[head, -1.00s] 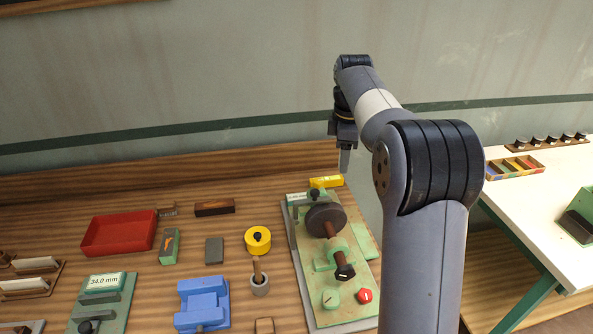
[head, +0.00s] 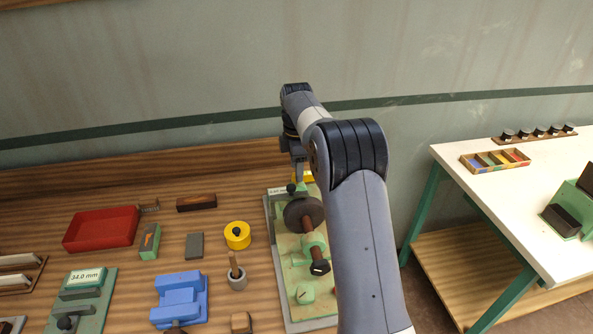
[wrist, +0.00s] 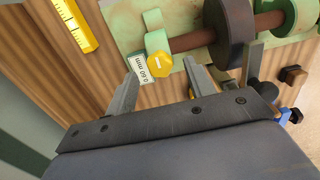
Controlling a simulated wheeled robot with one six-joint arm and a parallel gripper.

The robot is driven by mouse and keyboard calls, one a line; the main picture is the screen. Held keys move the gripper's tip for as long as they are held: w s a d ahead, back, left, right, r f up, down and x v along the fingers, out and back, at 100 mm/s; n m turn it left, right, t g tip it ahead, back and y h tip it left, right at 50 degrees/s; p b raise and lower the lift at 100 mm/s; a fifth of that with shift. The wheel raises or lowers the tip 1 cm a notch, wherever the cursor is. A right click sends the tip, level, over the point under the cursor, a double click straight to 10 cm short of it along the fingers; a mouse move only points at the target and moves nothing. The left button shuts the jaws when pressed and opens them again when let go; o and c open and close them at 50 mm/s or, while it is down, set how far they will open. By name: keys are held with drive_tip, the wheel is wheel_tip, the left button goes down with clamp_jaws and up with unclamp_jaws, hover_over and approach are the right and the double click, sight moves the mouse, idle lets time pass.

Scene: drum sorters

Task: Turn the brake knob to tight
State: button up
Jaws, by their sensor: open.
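A green machine plate (head: 290,300) carries a shaft with a dark disc (head: 303,213). A black knob (head: 319,267) with a white mark sits at the shaft's near end, and a green knob (head: 305,292) with a pale mark is in front. In the wrist view a yellow hexagonal knob (wrist: 158,64) with a white mark stands beside a 0.60 mm label (wrist: 139,70). I cannot tell which knob is the brake. My gripper (head: 299,172) is above the plate's far end. It is open and empty in the wrist view (wrist: 163,92), with the yellow knob ahead between its fingers.
A yellow ruler-like bar (wrist: 75,25) lies beyond the plate. A yellow drum (head: 237,235), a grey cup (head: 237,280), a blue block (head: 180,300) and a red tray (head: 101,229) lie left of the plate. A white table (head: 520,215) stands at right.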

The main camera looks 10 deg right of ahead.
drive_tip(key=shift+f, duration=0.95)
drive_tip(key=shift+c, duration=0.2)
drive_tip(key=c, duration=0.9)
drive_tip(key=shift+c, duration=0.2)
